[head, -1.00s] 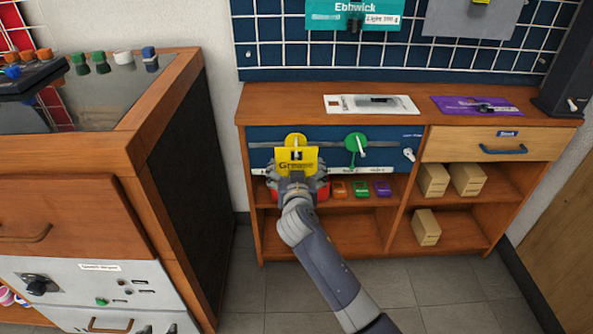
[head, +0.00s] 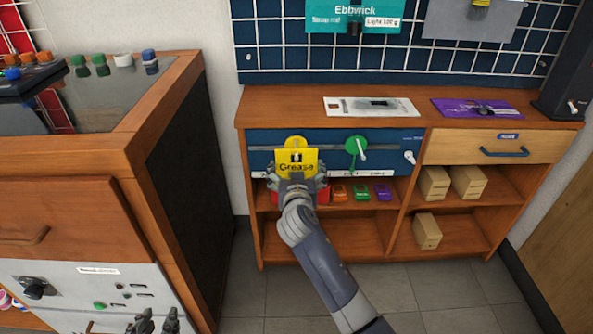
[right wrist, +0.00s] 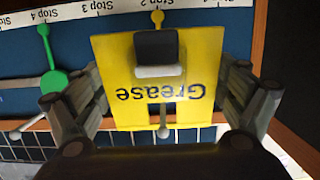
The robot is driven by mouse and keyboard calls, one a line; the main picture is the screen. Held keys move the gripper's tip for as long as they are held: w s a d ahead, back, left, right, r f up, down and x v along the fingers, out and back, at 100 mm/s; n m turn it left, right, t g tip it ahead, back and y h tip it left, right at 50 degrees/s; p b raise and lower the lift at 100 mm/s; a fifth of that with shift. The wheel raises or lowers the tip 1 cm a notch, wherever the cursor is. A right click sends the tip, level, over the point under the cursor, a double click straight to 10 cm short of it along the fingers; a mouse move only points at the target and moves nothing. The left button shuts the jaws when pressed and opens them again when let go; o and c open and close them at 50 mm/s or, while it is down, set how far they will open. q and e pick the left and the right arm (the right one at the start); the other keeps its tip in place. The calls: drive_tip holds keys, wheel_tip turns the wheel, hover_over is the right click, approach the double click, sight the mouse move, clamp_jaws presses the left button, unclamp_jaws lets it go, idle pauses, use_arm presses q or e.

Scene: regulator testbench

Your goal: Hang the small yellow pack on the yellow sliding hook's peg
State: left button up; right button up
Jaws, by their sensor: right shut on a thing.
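The small yellow pack (head: 311,160), marked "Grease", is upright in front of the blue rail panel. My right gripper (head: 297,178) is shut on it; in the right wrist view the fingers flank the pack (right wrist: 115,65). The yellow sliding hook (head: 295,141) shows above the pack, and its knob shows in the right wrist view (right wrist: 157,17) by "Stop 2". The pack covers most of the hook. A pale rounded tip (right wrist: 163,131) shows at the pack's edge; I cannot tell whether the peg passes through the pack's slot. My left gripper (head: 157,322) is open and empty at the bottom edge.
A green sliding hook (head: 356,146) with a pale peg is to the right on the same rail. Small orange, green and purple packs (head: 361,192) lie on the shelf below. A wooden cabinet (head: 80,210) stands left.

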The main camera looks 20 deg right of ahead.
idle(0.3)
drive_tip(key=o, duration=0.8)
drive_tip(key=shift+s+a, duration=0.1)
drive_tip(key=shift+s, duration=0.05)
